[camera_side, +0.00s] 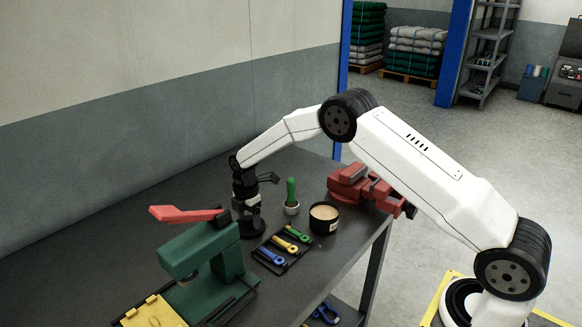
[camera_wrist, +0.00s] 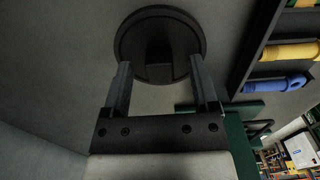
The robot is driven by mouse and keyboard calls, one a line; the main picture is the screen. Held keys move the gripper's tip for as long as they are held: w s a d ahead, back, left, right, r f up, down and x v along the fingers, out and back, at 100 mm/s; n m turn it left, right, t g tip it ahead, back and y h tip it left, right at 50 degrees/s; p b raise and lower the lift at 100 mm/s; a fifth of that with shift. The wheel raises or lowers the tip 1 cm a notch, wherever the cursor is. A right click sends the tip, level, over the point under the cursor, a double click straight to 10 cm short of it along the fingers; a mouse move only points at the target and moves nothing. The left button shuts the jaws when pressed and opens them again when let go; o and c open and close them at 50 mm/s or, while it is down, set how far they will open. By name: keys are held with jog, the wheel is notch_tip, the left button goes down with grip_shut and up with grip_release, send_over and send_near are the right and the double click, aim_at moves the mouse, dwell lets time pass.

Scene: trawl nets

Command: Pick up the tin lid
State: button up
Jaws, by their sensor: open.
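The tin lid (camera_wrist: 128,38) is a dark round disc in the wrist view, with a darker raised block or shadow at its middle. In the side view the lid (camera_side: 254,230) is a black disc on the bench under my gripper (camera_side: 249,208). In the wrist view my gripper (camera_wrist: 159,78) is open, its two grey fingers pointing toward the lid, one at each side of its near part. Nothing is held between them. I cannot tell whether the fingertips touch the lid. The open tin (camera_side: 324,217), black with a pale cream filling, stands to the right.
A black tray (camera_side: 262,262) with blue, yellow and green tools lies in front of the lid. A green press with a red lever (camera_side: 205,255) is at front left. A red vise (camera_side: 360,188) stands behind the tin.

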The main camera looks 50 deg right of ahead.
aim_at(249, 219)
dwell(0.3)
grip_shut()
jog(key=shift+r, duration=0.1)
jog(key=shift+r, duration=0.4)
notch_tip(249, 219, up, 3)
jog(key=shift+s+f, duration=0.15)
jog(key=shift+f, duration=0.05)
jog(key=s+r, duration=0.9)
jog(key=s, duration=0.4)
jog(key=shift+s+a+r, duration=0.2)
jog(key=shift+s, duration=0.15)
